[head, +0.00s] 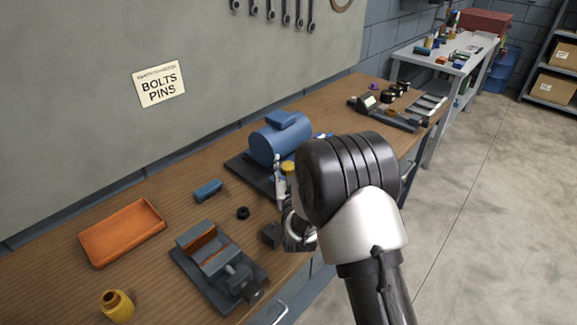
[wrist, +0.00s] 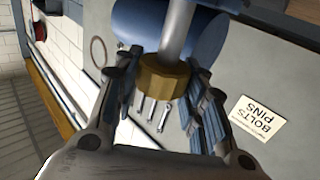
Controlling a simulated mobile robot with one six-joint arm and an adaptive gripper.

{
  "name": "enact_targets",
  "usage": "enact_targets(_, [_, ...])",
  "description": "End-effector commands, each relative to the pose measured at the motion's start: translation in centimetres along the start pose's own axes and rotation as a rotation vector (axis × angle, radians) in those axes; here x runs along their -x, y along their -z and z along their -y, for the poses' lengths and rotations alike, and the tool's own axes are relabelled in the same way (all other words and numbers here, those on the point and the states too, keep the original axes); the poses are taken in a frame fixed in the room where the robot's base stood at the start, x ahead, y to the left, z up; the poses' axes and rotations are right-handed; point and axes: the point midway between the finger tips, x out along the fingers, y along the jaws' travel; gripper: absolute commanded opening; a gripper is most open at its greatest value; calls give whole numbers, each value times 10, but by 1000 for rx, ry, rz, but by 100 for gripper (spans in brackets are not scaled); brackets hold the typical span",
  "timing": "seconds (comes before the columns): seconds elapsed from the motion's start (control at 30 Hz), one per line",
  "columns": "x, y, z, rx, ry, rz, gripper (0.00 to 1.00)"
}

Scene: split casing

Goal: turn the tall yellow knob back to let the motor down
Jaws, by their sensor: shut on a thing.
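The yellow knob (head: 288,166) stands in front of the blue motor (head: 276,143) on the workbench in the head view, partly hidden by my arm. In the wrist view the knob (wrist: 163,79) shows brownish yellow at the end of a grey shaft (wrist: 180,32), with the blue motor (wrist: 142,22) behind it. My gripper (wrist: 163,84) is shut with its fingers on both sides of the knob. In the head view my gripper (head: 281,185) is partly hidden by my wrist. The motor rests on or over a dark base plate (head: 243,170); any gap under it cannot be made out.
A grey vise (head: 218,266), an orange tray (head: 93,250), a small blue part (head: 208,189), a black ring (head: 243,213) and a yellow container (head: 118,308) are on the bench to the left. Tools (head: 385,114) lie beyond the motor. Floor at right is clear.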

Motion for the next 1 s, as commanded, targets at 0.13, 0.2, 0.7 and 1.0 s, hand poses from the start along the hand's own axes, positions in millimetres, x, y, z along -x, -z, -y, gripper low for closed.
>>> enact_targets(0.13, [0, 0, -2, -2, 53, 1, 14])
enact_targets(0.2, [0, 0, -3, -2, 93, 1, 14])
enact_targets(0.7, [-1, -1, -4, -15, 535, 0, 14])
enact_targets(1.0, [-1, -1, -4, -23, 821, 1, 14])
